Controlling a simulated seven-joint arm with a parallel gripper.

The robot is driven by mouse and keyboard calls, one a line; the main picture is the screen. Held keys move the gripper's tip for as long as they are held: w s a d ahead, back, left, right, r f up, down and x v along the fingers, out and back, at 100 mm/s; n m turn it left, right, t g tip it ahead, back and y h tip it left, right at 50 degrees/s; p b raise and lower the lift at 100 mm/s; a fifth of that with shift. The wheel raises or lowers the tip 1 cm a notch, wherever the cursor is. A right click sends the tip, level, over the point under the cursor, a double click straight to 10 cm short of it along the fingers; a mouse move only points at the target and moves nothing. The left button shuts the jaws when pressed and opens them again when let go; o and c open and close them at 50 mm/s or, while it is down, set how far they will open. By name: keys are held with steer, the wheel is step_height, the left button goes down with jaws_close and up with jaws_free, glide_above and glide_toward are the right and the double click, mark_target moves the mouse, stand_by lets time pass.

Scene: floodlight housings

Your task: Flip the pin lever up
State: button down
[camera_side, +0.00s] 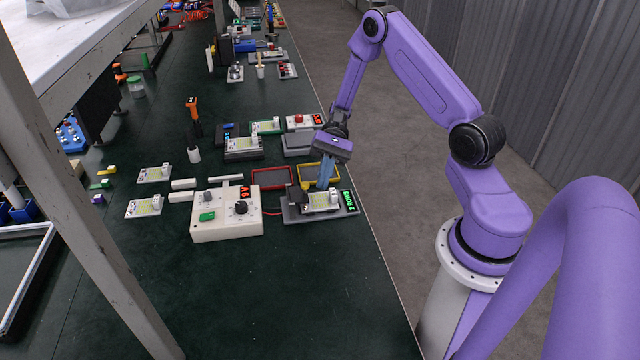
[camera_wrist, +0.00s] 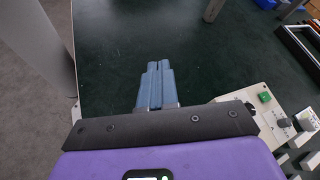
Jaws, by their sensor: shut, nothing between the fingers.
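My gripper (camera_side: 324,185) is shut, with nothing between its blue fingers. In the side view it points down at a dark grey fixture (camera_side: 290,215) with a small light board (camera_side: 320,201) on it. The fingertips are at or just above the back of this board; I cannot tell whether they touch. A black block (camera_side: 297,195) stands at the fixture's left. The pin lever is too small to make out for certain. In the wrist view the closed gripper (camera_wrist: 158,66) points over bare dark green table, and the fixture is hidden.
Red (camera_side: 271,187) and yellow (camera_side: 335,169) trays lie behind. The front table is clear.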

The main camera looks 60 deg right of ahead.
steer(key=d+f+m+t+y, duration=0.1)
steer(key=d+f+m+t, duration=0.1)
steer(key=d, duration=0.1)
steer(key=w+d+f+m+t+y, duration=0.1)
steer(key=d+f+m+t, duration=0.1)
steer(key=d, duration=0.1)
steer(key=w+d+f+m+t+y, duration=0.1)
steer(key=d+m+t, duration=0.1)
steer(key=d, duration=0.1)
steer(key=shift+w+f+m+t, duration=0.1)
steer(key=shift+f+m+t, duration=0.2)
steer(key=shift+f+t, duration=0.1)
steer(key=d+f+m+t, duration=0.1)
steer(key=d+m+t, duration=0.1)
steer(key=d+f+m+t, duration=0.1)
steer(key=d+f+t, duration=0.1)
steer(key=d, duration=0.1)
steer(key=s+d+f+m+t, duration=0.1)
steer(key=d+m+t, duration=0.1)
steer(key=t, duration=0.1)
steer(key=shift+d+f+m, duration=0.15)
steer(key=shift+f+m, duration=0.15)
glide_toward(299, 190)
steer(key=a, duration=0.3)
steer(key=w+a+r, duration=0.1)
steer(key=shift+a+r, duration=0.1)
steer(key=shift+a, duration=0.05)
